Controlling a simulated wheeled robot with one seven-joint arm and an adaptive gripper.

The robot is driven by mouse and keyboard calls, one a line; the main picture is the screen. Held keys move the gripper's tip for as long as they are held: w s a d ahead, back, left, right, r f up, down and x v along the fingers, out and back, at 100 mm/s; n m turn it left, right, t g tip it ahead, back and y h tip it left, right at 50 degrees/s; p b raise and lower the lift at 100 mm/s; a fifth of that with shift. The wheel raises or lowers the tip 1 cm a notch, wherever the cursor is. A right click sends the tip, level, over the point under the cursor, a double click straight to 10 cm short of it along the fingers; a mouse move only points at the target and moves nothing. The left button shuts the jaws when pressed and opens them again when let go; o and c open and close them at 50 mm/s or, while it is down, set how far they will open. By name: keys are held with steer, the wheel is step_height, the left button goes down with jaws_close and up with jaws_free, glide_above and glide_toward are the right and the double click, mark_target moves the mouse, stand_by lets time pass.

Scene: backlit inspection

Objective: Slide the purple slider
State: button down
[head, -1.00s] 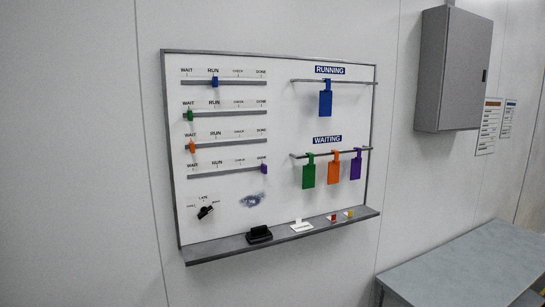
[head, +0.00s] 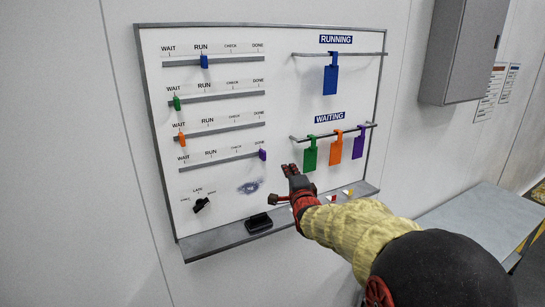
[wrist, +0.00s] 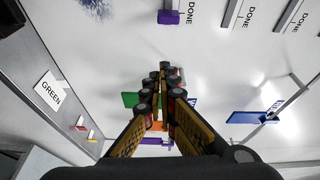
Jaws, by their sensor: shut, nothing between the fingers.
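The purple slider (head: 263,154) sits at the DONE end of the lowest rail (head: 212,161) on the white board. It also shows in the wrist view (wrist: 168,17) at the top, beside a DONE label. My gripper (head: 288,168) is in front of the board, to the right of the purple slider and slightly below it, apart from it in the picture. In the wrist view its fingers (wrist: 166,70) come together with nothing held between them. The exact gap between the fingertips and the board is hard to tell.
Blue (head: 204,62), green (head: 177,103) and orange (head: 182,139) sliders sit on the rails above. Hanging green (head: 309,155), orange (head: 335,149) and purple (head: 359,142) tags are close right of my gripper. A ledge (head: 215,241) with a black eraser (head: 258,222) juts out below.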

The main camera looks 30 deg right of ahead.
mark_target(263, 155)
steer(key=shift+m, duration=0.4)
steer(key=w+p, duration=0.1)
steer(key=w, duration=0.2)
steer(key=w+p, duration=0.1)
steer(key=w, duration=0.2)
steer(key=w+p, duration=0.1)
steer(key=w, duration=0.2)
steer(key=shift+w+a+r+p, duration=0.1)
steer(key=shift+w+r+p, duration=0.2)
steer(key=shift+p, duration=0.1)
steer(key=shift+a+f, duration=0.1)
steer(key=shift+a, duration=0.3)
steer(key=shift+s, duration=0.1)
steer(key=shift+a, duration=0.1)
